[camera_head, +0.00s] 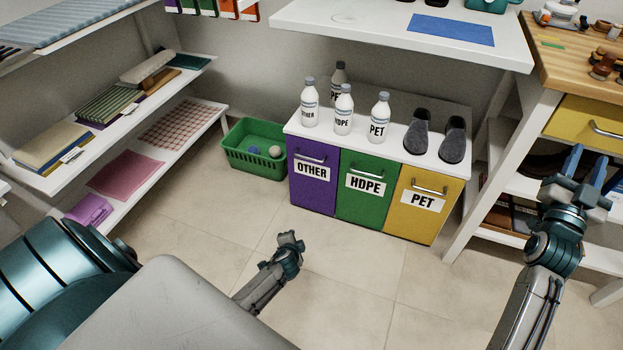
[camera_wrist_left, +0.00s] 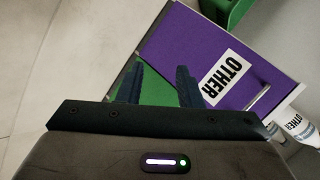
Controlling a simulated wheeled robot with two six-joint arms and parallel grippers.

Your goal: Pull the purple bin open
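The purple bin (camera_head: 312,197) is the left one of three bin fronts under a white top. It carries an "OTHER" label and a metal handle (camera_head: 311,159), and its front looks flush with the others. In the left wrist view the purple front (camera_wrist_left: 185,45) fills the upper middle, with its handle (camera_wrist_left: 258,97) to the right of the fingers. My left gripper (camera_head: 291,239) is in front of the bins, short of them; its fingers (camera_wrist_left: 160,66) are apart with nothing between them. My right gripper (camera_head: 588,163) is open and empty by the wooden workbench.
The green HDPE bin (camera_head: 361,205) and yellow PET bin (camera_head: 412,219) stand to the right. Labelled bottles (camera_head: 343,115) and dark shoes (camera_head: 418,135) are on top. The tiled floor in front is clear.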

